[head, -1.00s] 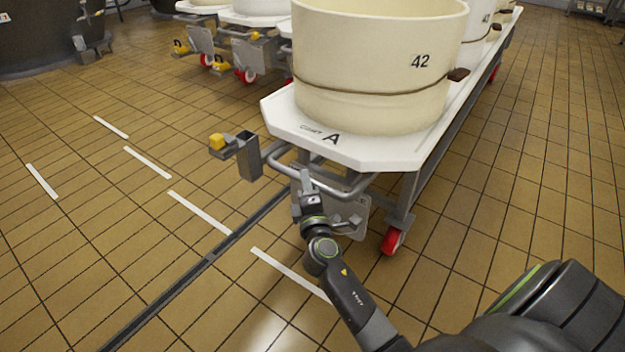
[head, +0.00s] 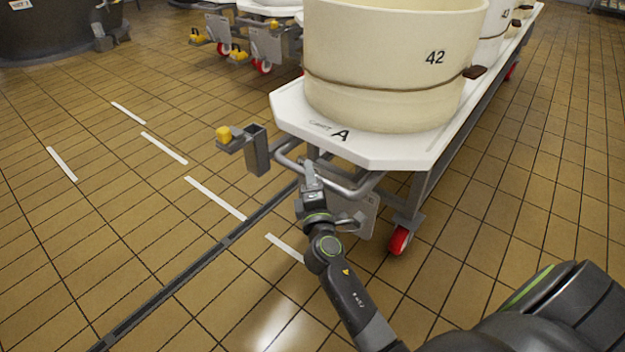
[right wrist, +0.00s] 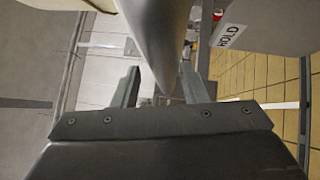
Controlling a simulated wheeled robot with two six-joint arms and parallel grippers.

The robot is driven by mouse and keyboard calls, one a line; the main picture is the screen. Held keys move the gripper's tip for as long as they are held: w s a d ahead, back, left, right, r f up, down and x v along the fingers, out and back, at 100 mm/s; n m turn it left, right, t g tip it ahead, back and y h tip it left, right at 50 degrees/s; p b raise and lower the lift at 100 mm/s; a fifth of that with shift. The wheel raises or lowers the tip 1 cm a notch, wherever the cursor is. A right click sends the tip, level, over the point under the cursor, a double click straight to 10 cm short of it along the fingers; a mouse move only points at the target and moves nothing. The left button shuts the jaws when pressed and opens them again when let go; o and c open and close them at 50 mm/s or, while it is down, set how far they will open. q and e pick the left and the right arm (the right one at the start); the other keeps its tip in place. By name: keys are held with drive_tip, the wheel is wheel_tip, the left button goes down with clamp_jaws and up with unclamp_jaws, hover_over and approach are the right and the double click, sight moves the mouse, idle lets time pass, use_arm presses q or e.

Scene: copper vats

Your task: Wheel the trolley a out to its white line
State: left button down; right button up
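Trolley a (head: 390,153) has a white top lettered A and carries a cream vat (head: 385,60) marked 42. Its tubular metal handle (head: 345,187) is at the near end; the bar also shows in the right wrist view (right wrist: 158,35). My right gripper (head: 312,175) is on this handle, with the bar between its fingers in the right wrist view (right wrist: 160,88); it appears shut on it. Short white lines (head: 215,197) are painted on the floor in front and to the left. One line (head: 284,247) is partly hidden by my right arm. My left gripper is not in view.
A yellow-tipped metal bracket (head: 240,140) stands out at the trolley's near left corner. A red caster (head: 399,240) is under its near right. Other trolleys (head: 262,40) stand behind to the left. A dark floor channel (head: 200,262) crosses the tiles. The left foreground floor is clear.

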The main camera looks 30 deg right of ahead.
drive_tip(key=shift+s+d+f, duration=0.1)
drive_tip(key=shift+f, duration=0.05)
drive_tip(key=v, duration=0.7)
drive_tip(key=shift+s+b, duration=0.25)
drive_tip(key=shift+b, duration=0.05)
idle(0.3)
